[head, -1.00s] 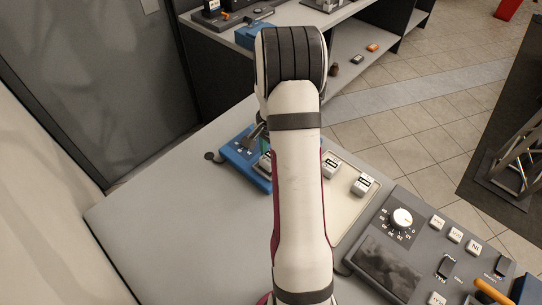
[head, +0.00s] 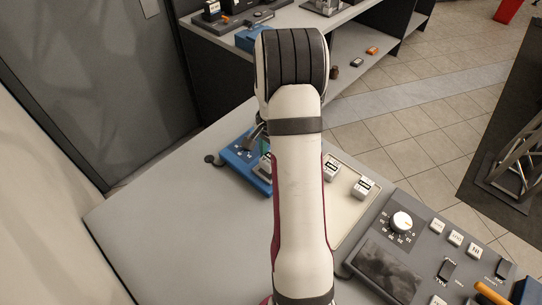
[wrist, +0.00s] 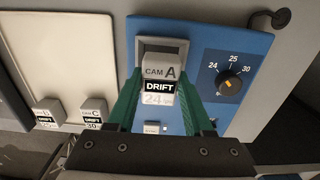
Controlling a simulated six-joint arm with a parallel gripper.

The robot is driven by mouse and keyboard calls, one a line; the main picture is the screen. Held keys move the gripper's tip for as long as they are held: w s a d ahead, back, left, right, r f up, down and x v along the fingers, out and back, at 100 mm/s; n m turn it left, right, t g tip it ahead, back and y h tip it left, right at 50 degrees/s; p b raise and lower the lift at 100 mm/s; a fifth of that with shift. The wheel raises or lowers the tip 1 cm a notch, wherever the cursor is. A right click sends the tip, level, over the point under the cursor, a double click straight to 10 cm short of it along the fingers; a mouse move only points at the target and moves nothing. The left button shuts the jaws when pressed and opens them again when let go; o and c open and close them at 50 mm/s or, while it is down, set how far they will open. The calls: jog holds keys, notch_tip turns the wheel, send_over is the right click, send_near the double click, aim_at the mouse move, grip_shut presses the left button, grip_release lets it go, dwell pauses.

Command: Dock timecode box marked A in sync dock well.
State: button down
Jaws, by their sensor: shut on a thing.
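The timecode box marked CAM A (wrist: 160,72) is pale grey, with a black DRIFT label and 24 below it. My gripper (wrist: 162,88) is shut on it, with a green finger on each side. The box is at the sync dock's well (wrist: 163,45), a grey-framed recess in the blue sync dock (wrist: 213,45). Part of the dark recess shows beyond the box; I cannot tell whether the box is inside it. In the head view my arm covers most of the gripper and part of the blue dock (head: 233,158).
Boxes B (wrist: 48,113) and C (wrist: 94,112) stand on a cream tray (wrist: 60,50) beside the dock. The dock has a dial (wrist: 230,84) marked 24, 25 and 30. A dark control console (head: 385,268) is at the right. The table's left part is clear.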

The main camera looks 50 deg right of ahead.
jog(key=shift+f, duration=0.75)
jog(key=c, duration=0.6)
grip_release()
jog(key=shift+r, duration=5.55)
